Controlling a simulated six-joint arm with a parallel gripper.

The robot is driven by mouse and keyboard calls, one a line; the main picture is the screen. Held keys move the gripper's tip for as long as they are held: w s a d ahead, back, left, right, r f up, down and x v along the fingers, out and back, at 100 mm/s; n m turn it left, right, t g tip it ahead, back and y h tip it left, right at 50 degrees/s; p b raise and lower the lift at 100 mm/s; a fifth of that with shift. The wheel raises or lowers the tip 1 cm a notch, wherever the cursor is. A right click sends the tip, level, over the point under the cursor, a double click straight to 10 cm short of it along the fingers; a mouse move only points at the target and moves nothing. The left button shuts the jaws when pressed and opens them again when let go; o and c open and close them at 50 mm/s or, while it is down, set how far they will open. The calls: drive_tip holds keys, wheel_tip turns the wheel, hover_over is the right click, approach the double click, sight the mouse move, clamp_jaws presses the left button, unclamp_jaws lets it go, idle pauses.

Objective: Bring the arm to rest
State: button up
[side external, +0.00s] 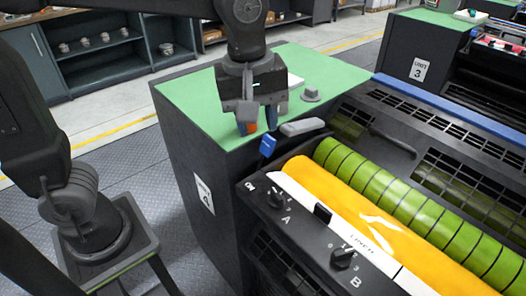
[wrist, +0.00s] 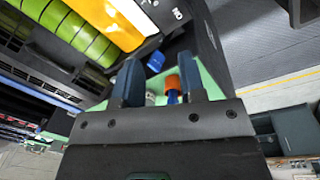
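My gripper (side external: 259,118) hangs pointing down over the green top (side external: 325,67) of the ink unit, near its front corner. In the wrist view its two dark fingers (wrist: 159,88) stand apart. An orange-and-blue item (wrist: 172,84) shows in the gap between them, nearer the right finger. In the side view its orange part (side external: 249,128) shows just below the fingers. I cannot tell whether a finger touches it. My arm rises from the gripper to the top edge of the side view.
A blue-tipped part (side external: 267,144) and a grey lever (side external: 302,127) sit close below my gripper. A grey knob (side external: 310,94) stands on the green top. A yellow roller (side external: 365,208), green roller (side external: 420,205) and dials (side external: 342,257) lie front right. Open floor lies left.

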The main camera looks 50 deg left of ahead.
drive_tip(key=s+a+f+m+t, duration=0.3)
drive_tip(key=s+a+m+t, duration=0.1)
drive_tip(key=s+a+m, duration=0.5)
drive_tip(key=a+m, duration=0.2)
drive_tip(key=m, duration=0.1)
drive_tip(key=shift+f, duration=0.15)
